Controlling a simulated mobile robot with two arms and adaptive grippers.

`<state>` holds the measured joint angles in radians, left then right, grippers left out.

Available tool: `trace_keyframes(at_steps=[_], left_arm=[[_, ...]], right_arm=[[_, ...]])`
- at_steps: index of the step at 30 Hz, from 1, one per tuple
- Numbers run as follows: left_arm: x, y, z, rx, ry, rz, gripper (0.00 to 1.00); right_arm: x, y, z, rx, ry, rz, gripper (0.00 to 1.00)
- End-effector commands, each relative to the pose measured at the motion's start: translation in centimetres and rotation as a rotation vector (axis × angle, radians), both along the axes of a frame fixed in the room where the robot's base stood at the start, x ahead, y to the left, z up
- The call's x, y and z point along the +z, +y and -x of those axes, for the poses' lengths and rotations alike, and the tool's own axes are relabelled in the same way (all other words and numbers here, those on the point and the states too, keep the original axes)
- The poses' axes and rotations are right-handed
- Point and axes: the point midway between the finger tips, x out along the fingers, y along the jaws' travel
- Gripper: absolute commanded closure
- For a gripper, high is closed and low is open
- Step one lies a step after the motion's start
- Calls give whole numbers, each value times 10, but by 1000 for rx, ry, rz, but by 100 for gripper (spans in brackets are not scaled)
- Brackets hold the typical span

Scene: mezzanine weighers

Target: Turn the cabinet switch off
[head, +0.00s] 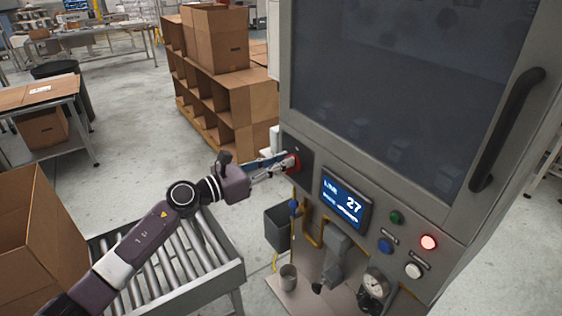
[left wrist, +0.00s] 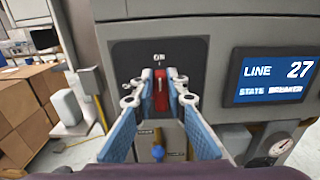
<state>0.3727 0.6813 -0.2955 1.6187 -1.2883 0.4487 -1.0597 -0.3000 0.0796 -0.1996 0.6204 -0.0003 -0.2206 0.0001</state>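The cabinet switch is a red upright handle (left wrist: 160,90) on a dark plate (left wrist: 134,60) with an ON mark above it. In the head view the dark plate (head: 297,151) is at the left end of the cabinet front. My left gripper (head: 289,162) reaches it from the left. In the left wrist view its two fingers (left wrist: 160,88) stand one on each side of the handle and look closed against it. The fingers hide the handle's edges, so the contact is not fully clear. My right gripper is not in view.
The cabinet display (head: 346,199) reads 27. A red light (head: 429,242) glows beside green, blue and white buttons. A roller conveyor (head: 195,262) and an open carton (head: 38,232) lie below my left arm. A dark bin (head: 279,228) is under the switch.

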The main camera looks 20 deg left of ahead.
Motion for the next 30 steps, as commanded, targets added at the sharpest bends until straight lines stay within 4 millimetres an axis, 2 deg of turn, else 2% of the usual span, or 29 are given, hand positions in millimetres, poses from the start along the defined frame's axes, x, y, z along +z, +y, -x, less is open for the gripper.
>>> trace_keyframes(at_steps=[3, 17, 30], left_arm=[[0, 0, 0, 0, 0, 0, 100], [1, 2, -1, 1, 46, 58, 100], [0, 8, -6, 1, 267, 342, 100]], right_arm=[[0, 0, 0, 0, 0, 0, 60], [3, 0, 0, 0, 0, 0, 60], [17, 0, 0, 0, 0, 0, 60]])
